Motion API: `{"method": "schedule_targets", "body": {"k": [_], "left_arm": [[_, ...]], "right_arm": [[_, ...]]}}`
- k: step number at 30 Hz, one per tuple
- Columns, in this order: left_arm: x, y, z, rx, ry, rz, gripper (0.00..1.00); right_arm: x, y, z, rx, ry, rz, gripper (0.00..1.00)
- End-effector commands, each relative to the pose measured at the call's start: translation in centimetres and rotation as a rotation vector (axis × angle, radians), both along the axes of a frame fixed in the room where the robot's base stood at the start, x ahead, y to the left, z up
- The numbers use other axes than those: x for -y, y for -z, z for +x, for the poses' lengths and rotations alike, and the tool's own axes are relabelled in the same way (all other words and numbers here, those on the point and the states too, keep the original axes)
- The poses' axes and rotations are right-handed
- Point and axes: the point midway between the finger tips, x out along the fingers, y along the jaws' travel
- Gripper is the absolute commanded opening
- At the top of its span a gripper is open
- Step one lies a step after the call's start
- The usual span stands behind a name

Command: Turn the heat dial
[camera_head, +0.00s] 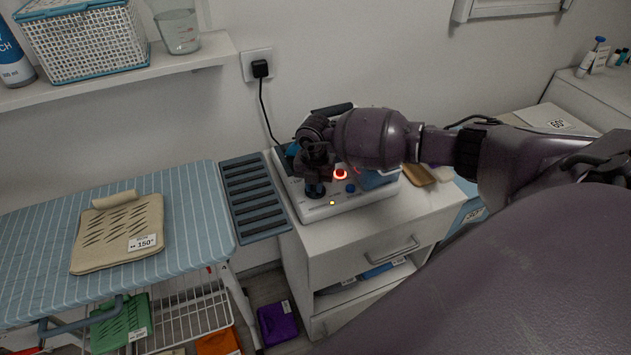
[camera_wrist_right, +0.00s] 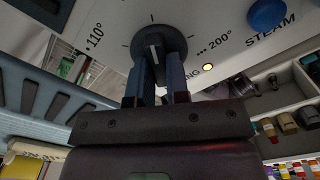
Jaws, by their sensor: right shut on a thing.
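The dark round heat dial (camera_wrist_right: 158,40) sits on the white iron station (camera_head: 345,207), between the marks 110° and 200° in the right wrist view. A tick mark stands just above the dial there, and its raised grip carries a pale line. My right gripper (camera_wrist_right: 157,82) is shut on the dial's raised grip, one finger on each side. In the head view the right gripper (camera_head: 316,178) comes down on the station's front left corner and partly covers the dial. My left gripper is not in view.
The station stands on a white drawer cabinet (camera_head: 375,232). A red-lit button (camera_head: 340,174), a blue knob (camera_head: 350,188) and a small yellow light (camera_head: 332,203) are close to the dial. At left, a beige cloth (camera_head: 118,235) tagged 150° lies on the striped ironing board (camera_head: 205,200).

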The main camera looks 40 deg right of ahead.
Motion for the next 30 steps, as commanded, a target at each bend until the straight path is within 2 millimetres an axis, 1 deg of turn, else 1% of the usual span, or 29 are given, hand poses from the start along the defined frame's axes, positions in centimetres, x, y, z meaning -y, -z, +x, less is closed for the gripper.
{"method": "schedule_targets", "body": {"k": [6, 16, 17, 21, 30], "left_arm": [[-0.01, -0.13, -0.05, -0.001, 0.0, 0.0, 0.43], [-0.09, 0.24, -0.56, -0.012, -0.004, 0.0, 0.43], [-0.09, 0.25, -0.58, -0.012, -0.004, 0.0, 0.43], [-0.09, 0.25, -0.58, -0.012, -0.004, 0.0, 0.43], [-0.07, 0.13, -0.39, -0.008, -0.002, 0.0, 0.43]], "right_arm": [[0.02, -0.03, 0.04, 0.001, 0.023, 0.0, 0.0], [0.02, -0.02, 0.05, 0.001, 0.023, 0.0, 0.0], [0.02, -0.02, 0.05, 0.001, 0.023, 0.0, 0.2], [0.02, -0.02, 0.05, 0.001, 0.023, 0.0, 0.41], [0.02, -0.17, 0.05, 0.001, 0.022, 0.0, 0.41]]}}
